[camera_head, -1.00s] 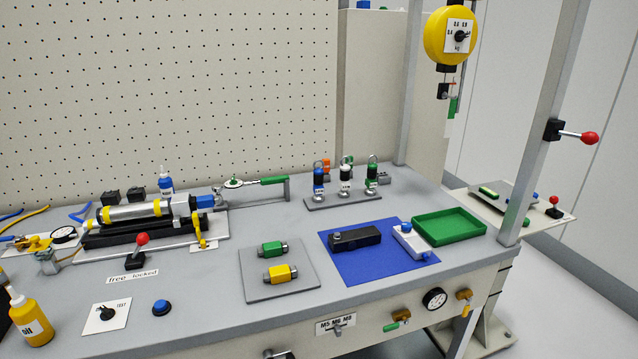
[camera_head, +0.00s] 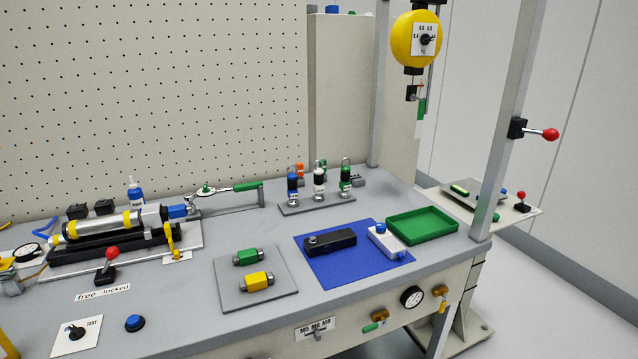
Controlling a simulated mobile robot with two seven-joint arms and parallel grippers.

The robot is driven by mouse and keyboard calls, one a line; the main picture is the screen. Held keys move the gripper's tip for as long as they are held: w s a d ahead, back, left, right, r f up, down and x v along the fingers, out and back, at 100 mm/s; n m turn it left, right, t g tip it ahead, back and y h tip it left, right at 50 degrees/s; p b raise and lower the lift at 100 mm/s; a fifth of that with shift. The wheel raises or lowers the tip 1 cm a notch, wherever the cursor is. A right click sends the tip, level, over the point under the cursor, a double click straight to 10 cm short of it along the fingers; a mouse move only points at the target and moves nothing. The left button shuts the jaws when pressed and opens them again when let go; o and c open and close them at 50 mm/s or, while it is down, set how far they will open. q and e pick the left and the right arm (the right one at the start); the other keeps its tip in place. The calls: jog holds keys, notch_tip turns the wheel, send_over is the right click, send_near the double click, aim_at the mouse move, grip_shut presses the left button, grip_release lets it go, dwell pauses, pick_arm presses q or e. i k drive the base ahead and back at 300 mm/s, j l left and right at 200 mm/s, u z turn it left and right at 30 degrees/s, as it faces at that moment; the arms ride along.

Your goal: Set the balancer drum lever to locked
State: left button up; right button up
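A yellow balancer drum (camera_head: 414,38) with a dial on a white plate hangs at the upper right. A lever with a red knob (camera_head: 550,134) sticks out to the right from a black block on the upright post. Another red-knobbed lever (camera_head: 111,254) stands on a black base on the bench at left, leaning slightly right. A label reading "free locked" (camera_head: 103,293) lies in front of it. The frames do not show which lever belongs to the drum. Neither of my grippers is in view.
The grey bench (camera_head: 200,333) holds a cylinder fixture (camera_head: 115,226), a grey plate (camera_head: 284,287) with green and yellow parts, a blue mat (camera_head: 350,278) and a green tray (camera_head: 424,225). The post (camera_head: 508,120) rises at the bench's right end. A side table (camera_head: 530,211) stands beyond.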

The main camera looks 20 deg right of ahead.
aim_at(549, 134)
jog(key=k+l+z, duration=0.15)
jog(key=z, duration=0.25)
jog(key=k+l+z, duration=0.1)
jog(key=z, duration=0.25)
jog(key=l+z, duration=0.4)
jog(key=k+l+z, duration=0.1)
jog(key=z, duration=0.25)
